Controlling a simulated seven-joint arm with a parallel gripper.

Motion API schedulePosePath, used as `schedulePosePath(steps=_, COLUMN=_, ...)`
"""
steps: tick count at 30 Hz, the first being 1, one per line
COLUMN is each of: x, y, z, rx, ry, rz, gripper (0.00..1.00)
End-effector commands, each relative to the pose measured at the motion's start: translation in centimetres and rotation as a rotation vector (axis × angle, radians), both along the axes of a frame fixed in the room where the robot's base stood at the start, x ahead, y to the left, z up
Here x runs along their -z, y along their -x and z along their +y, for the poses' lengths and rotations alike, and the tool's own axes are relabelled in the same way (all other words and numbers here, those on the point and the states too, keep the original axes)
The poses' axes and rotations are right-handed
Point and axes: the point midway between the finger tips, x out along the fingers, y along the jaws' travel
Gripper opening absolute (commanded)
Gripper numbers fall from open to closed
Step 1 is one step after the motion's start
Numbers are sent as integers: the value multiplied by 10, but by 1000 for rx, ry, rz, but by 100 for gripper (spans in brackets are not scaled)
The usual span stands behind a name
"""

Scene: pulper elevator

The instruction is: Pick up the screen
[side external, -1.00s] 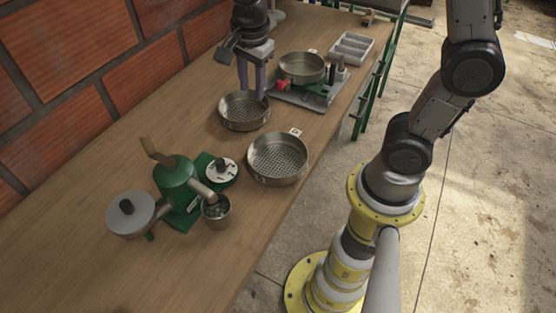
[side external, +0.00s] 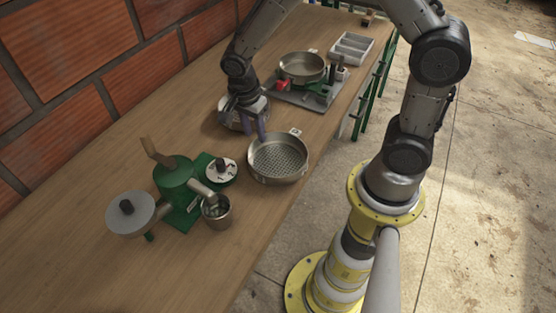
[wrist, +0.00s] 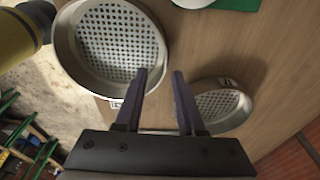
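One round metal screen (side external: 278,158) with a perforated bottom and a small white tag lies flat at the table's near edge; it fills the upper left of the wrist view (wrist: 115,40). A second, similar screen (side external: 228,117) lies behind it toward the wall, largely hidden by my gripper in the side view; it shows at the right in the wrist view (wrist: 222,110). My gripper (side external: 254,137) points down between the two screens.
A green hand pulper (side external: 177,185) with a metal cup (side external: 216,212) stands at the left front. A third round pan (side external: 302,67) sits on a grey stand at the back, beside a grey divided tray (side external: 350,50). A brick wall borders the table.

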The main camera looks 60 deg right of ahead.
Motion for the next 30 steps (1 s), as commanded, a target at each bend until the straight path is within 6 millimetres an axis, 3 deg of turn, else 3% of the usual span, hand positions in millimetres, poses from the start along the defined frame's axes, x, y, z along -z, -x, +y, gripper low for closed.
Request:
schedulePosePath(steps=9, x=41, y=-2, z=-12, rx=1, ry=1, rz=4, gripper=39)
schedulePosePath(steps=18, x=46, y=-3, z=-12, rx=1, ry=0, rz=1, gripper=39)
schedulePosePath(steps=19, x=45, y=-3, z=-12, rx=1, ry=0, rz=1, gripper=37)
schedulePosePath(steps=25, x=45, y=-3, z=-12, rx=0, ry=0, rz=1, gripper=1)
schedulePosePath(steps=30, x=45, y=-3, z=-12, rx=0, ry=0, rz=1, gripper=0)
